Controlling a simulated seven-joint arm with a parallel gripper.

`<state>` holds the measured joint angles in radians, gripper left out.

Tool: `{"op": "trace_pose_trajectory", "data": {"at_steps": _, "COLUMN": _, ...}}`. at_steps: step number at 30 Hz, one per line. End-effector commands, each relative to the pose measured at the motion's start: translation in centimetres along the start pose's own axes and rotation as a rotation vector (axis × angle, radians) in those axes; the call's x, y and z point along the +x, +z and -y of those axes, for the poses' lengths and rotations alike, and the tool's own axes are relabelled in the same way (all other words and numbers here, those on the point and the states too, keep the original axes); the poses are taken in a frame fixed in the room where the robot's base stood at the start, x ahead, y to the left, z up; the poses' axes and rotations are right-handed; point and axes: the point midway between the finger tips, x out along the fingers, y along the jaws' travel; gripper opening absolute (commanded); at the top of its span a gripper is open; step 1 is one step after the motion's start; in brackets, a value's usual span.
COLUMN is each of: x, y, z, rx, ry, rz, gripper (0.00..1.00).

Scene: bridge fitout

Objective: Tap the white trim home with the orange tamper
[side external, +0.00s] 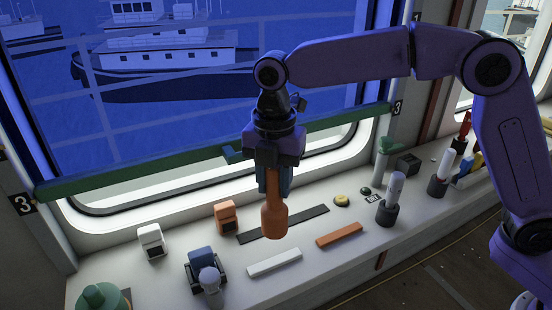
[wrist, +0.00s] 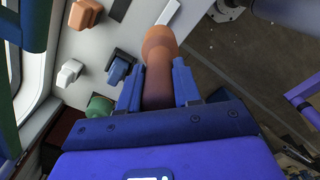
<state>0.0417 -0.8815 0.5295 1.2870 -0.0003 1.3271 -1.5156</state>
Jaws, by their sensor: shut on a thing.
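My gripper (side external: 274,190) is shut on the orange tamper (side external: 274,217), which hangs upright with its wide head down. In the wrist view the tamper (wrist: 158,50) sits between the two blue fingers, head pointing away. The white trim (side external: 274,263) is a short flat bar on the pale ledge, in front of the tamper in the side view. Part of a white bar, likely this trim, shows at the top of the wrist view (wrist: 168,12). The tamper head appears above the ledge, apart from the trim; its exact height is hard to tell.
A long dark strip (side external: 300,218) lies behind the tamper, and an orange bar (side external: 340,235) lies to the right. White (side external: 150,242) and orange (side external: 226,217) blocks and a blue-topped holder (side external: 203,268) stand left. Dark cups (side external: 387,213) with tools stand right. A green rail (side external: 130,177) crosses the window.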

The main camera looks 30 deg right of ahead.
Motion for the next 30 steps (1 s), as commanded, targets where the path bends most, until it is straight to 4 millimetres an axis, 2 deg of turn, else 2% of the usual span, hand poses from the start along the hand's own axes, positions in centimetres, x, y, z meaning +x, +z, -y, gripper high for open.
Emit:
{"op": "trace_pose_trajectory", "data": {"at_steps": 4, "x": 0.8, "y": 0.0, "z": 0.0, "rx": 0.000, "ry": 0.003, "rz": 0.000, "gripper": 0.00}}
{"op": "trace_pose_trajectory", "data": {"at_steps": 16, "x": 0.9, "y": -0.1, "z": 0.0, "rx": 0.001, "ry": 0.004, "rz": 0.000, "gripper": 0.00}}
{"op": "trace_pose_trajectory", "data": {"at_steps": 30, "x": 4.3, "y": 0.0, "z": 0.0, "rx": 0.001, "ry": 0.002, "rz": 0.000, "gripper": 0.00}}
